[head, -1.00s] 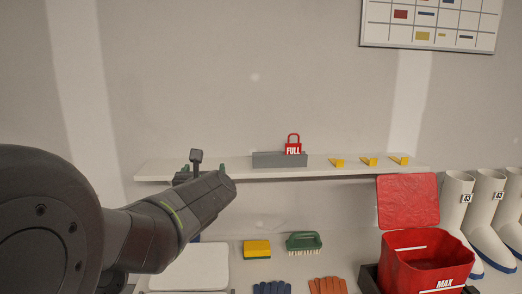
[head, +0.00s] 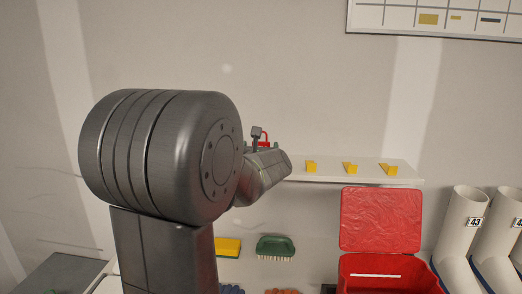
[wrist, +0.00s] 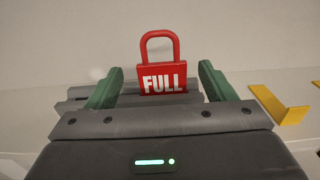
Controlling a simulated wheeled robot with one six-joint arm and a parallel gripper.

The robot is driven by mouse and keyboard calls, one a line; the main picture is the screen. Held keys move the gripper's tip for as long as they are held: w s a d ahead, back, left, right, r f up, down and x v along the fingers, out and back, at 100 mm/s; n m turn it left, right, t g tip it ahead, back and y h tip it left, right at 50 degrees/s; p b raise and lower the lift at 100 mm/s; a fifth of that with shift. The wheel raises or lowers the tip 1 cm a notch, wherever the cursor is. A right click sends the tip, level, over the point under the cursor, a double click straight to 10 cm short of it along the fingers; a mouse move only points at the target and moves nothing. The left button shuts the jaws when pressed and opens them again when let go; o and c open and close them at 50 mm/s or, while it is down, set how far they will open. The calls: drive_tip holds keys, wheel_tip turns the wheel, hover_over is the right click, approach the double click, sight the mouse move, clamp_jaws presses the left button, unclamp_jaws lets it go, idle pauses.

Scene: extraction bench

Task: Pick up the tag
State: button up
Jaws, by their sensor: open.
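The tag (wrist: 162,76) is red, padlock-shaped and marked FULL. In the wrist view it stands upright in a grey holder (wrist: 76,99) on the shelf. My gripper (wrist: 158,85) is open, with one green finger on each side of the tag and a visible gap on both sides. In the head view only the red loop of the tag (head: 265,138) shows; my arm and gripper (head: 262,146) hide the rest of it and the holder.
Yellow brackets (head: 350,167) stand along the shelf (head: 408,180) to the right; one (wrist: 281,104) is close to my gripper in the wrist view. Below are a green brush (head: 275,246), a yellow sponge (head: 228,246), a red bin (head: 385,262) and white boots (head: 468,225).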

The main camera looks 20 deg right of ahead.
sight(261, 144)
drive_tip(key=shift+p+x, duration=0.95)
drive_tip(key=shift+x, duration=1.45)
drive_tip(key=shift+s, duration=0.1)
drive_tip(key=c, duration=1)
drive_tip(key=shift+c, duration=0.2)
